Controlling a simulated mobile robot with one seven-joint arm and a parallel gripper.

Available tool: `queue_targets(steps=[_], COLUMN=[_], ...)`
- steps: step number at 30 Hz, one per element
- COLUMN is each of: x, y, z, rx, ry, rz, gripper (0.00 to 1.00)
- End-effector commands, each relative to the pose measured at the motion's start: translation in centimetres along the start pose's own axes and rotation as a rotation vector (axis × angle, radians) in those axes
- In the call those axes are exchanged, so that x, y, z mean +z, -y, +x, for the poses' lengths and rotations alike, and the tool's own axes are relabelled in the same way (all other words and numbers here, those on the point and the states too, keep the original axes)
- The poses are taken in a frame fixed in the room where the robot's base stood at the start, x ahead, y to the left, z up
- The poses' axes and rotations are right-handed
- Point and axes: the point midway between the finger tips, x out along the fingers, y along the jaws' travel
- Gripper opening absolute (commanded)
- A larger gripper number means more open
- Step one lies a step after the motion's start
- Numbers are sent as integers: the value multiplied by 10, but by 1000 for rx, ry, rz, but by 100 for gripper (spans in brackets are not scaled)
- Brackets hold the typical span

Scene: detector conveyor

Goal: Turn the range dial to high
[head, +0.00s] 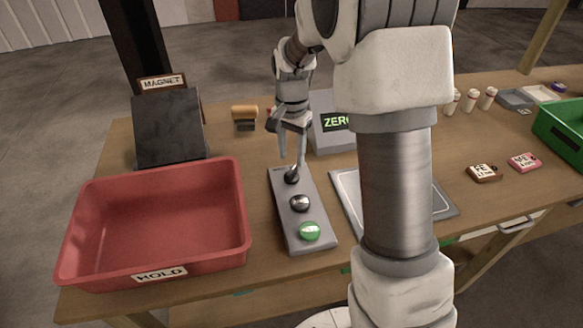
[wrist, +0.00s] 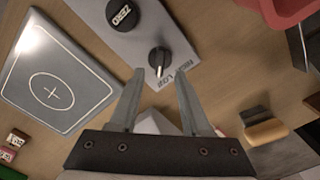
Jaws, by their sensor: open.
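The range dial (head: 291,177) is the small black knob at the far end of the grey control panel (head: 284,201). In the wrist view, the dial (wrist: 160,58) has a pale pointer line running roughly toward my gripper, with small lettering beside it that is hard to read. My gripper (head: 292,160) points down over the dial's end of the panel. In the wrist view, the open fingers (wrist: 159,79) lie either side of the dial's line, with the dial just beyond the tips. Nothing is between them; I cannot tell whether they touch the dial.
A red HOLD bin (head: 243,215) stands left, a flat grey plate (head: 447,207) right, and a display box (head: 329,140) behind.

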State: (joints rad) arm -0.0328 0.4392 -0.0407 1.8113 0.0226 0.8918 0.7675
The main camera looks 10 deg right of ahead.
Motion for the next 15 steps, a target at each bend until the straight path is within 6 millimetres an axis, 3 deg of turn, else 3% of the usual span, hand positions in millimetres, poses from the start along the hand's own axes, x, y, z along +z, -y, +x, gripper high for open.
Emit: queue_targets(steps=[1, 6, 15], x=[0, 0, 0], y=[-1, 0, 0], z=[12, 37, 50], rx=[3, 2, 0], ry=[3, 2, -1], rz=[0, 0, 0], gripper=[48, 48, 48])
